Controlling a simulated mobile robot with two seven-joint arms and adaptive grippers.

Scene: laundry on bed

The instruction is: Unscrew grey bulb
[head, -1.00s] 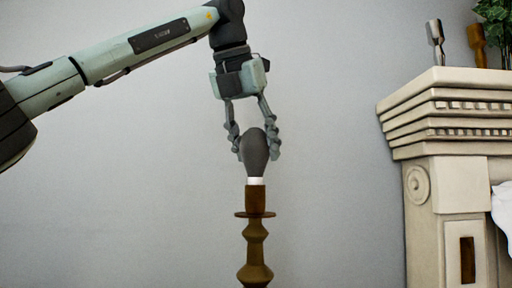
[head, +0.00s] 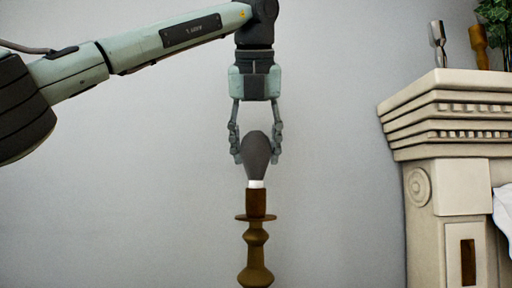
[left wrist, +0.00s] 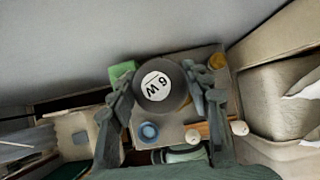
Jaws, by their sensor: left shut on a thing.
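The grey bulb (head: 256,155) stands upright with its white base (head: 256,184) at the top of a brown turned lamp stand (head: 256,240). My left gripper (head: 256,152) comes straight down from above, with one finger on each side of the bulb, and is shut on it. In the left wrist view the bulb (left wrist: 161,86) shows end-on with a "6 W" label, between the fingers of my left gripper (left wrist: 163,95). The bulb's base and the socket are hidden in that view. My right gripper is not in view.
A cream mantelpiece (head: 445,110) stands at the right, with a plant (head: 495,22) and two small objects on top. In the left wrist view a surface below holds a green item (left wrist: 122,72), a blue ring (left wrist: 148,131) and other things. The wall behind is bare.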

